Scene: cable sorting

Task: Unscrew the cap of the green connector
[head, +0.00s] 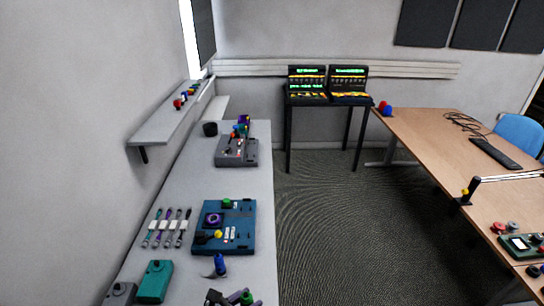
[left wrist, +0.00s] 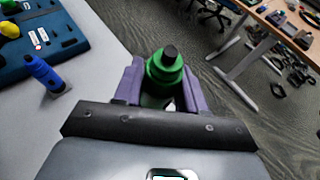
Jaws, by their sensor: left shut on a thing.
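The green connector (left wrist: 165,68) has a stepped round body with a dark tip. In the left wrist view it stands between the purple fingers of my left gripper (left wrist: 160,88), which is shut on it. Its lower part is hidden by the gripper. In the head view the green connector (head: 246,297) shows at the bottom edge, with my left gripper (head: 235,300) beside it, near the bench's right edge. I cannot tell its cap's seam. My right gripper is not in view.
A blue connector (head: 220,264) stands upright nearby; it also shows in the left wrist view (left wrist: 46,74). Behind it lies a blue board (head: 241,228) with several parts. Several cables (head: 166,228) and a teal box (head: 154,281) lie left. Open floor is right of the bench.

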